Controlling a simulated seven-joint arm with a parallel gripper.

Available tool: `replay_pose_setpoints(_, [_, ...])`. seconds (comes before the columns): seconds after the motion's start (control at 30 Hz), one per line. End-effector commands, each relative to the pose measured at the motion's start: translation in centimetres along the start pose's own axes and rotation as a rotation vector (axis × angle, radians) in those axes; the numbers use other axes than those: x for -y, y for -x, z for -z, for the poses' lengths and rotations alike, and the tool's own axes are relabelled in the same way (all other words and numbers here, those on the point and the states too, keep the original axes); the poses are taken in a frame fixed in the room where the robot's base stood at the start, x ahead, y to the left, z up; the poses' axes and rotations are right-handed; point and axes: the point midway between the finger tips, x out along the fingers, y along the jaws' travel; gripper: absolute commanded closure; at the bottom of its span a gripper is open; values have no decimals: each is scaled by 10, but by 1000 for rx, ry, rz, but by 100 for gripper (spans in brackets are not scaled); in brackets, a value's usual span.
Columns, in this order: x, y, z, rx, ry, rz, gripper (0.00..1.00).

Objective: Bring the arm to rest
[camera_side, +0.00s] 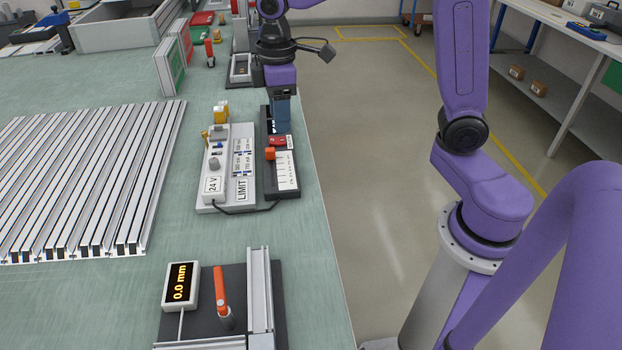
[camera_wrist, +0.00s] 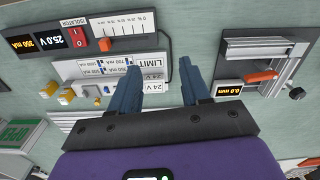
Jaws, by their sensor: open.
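My gripper (camera_wrist: 160,67) is open and empty, with its two blue fingers spread apart in the wrist view. In the side view my gripper (camera_side: 281,118) points down over the far end of a dark slider unit near the table's right edge; I cannot tell whether it touches anything. The purple arm reaches in from the right and the top of the side view, and part of it is outside the frame.
A white control panel (camera_side: 244,143) marked LIMIT and 24 V stands beside the dark slider unit (camera_side: 286,172). Nearer is a fixture with an orange lever (camera_side: 221,287) and a 0.0 mm display (camera_side: 180,284). Aluminium profiles (camera_side: 90,180) lie left.

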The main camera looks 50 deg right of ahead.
Motion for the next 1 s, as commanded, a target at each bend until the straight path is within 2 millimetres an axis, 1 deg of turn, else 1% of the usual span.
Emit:
replay_pose_setpoints(0.03, [19,0,-8,-3,20,-1,53])
replay_pose_setpoints(0.1, [44,-1,-20,-4,40,1,53])
replay_pose_setpoints(0.17, [64,-2,-31,-7,59,1,53])
replay_pose_setpoints(0.2, [76,-3,-40,-7,69,1,53])
replay_pose_setpoints(0.27, [94,-6,-54,-10,88,2,53])
replay_pose_setpoints(0.3, [105,-8,-64,-10,99,3,53])
replay_pose_setpoints(0.37, [121,-11,-79,-12,117,4,53])
replay_pose_setpoints(0.4, [130,-13,-90,-13,128,5,53])
replay_pose_setpoints(0.5, [150,-20,-117,-16,155,7,53])
replay_pose_setpoints(0.6, [164,-26,-140,-18,177,9,53])
replay_pose_setpoints(0.73, [174,-32,-160,-18,195,10,53])
replay_pose_setpoints(0.83, [178,-34,-167,-19,202,11,53])
replay_pose_setpoints(1.0, [178,-35,-169,-19,203,11,53])
